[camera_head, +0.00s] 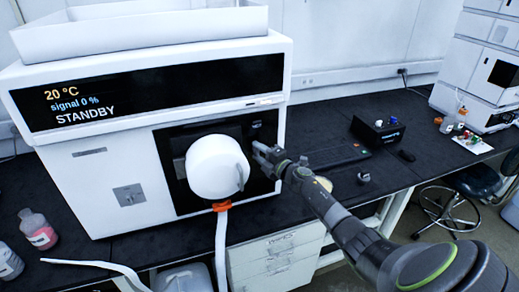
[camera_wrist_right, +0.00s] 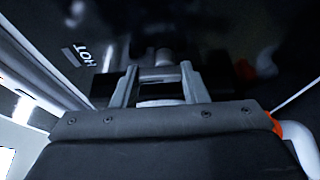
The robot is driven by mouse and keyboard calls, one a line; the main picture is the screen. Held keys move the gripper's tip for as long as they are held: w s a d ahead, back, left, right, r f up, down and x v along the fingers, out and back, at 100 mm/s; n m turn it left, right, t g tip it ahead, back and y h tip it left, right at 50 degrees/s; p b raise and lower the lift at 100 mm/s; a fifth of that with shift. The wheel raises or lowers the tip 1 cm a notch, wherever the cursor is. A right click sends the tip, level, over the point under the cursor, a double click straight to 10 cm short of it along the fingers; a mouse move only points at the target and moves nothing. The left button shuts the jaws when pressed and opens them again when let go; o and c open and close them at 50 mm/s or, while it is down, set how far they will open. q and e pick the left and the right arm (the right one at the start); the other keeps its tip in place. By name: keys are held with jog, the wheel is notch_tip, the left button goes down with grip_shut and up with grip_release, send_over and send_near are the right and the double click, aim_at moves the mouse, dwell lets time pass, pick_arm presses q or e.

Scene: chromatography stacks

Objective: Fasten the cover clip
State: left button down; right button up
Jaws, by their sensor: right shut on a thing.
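The white instrument (camera_head: 75,165) stands on the bench with a dark panel on its front. A white round cover (camera_head: 214,167) sticks out from that panel, with a small grey lever at its right side. My right gripper (camera_head: 264,160) is at the panel's right edge, just right of the cover. In the right wrist view its jaws (camera_wrist_right: 155,88) are closed around a pale grey bar, which looks like the cover clip (camera_wrist_right: 160,74). The clip's far end is dark and blurred, so I cannot tell whether it is latched. My left gripper is not in view.
An orange fitting (camera_head: 222,206) with a white tube (camera_head: 221,250) hangs below the cover. A HOT label (camera_wrist_right: 82,55) shows near the jaws. Bottles (camera_head: 40,232) stand at the left. A black box (camera_head: 378,130) sits on the bench at the right.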

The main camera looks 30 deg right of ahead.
jog(key=shift+f, duration=0.1)
dwell(0.3)
jog(key=o, duration=1)
jog(key=s+d+b, duration=0.1)
jog(key=s, duration=0.4)
jog(key=s+b, duration=0.2)
jog(key=s, duration=0.4)
jog(key=s+d+b, duration=0.1)
jog(key=s+b, duration=0.1)
jog(key=s, duration=0.4)
jog(key=shift+s+d, duration=0.1)
jog(key=shift+d, duration=0.2)
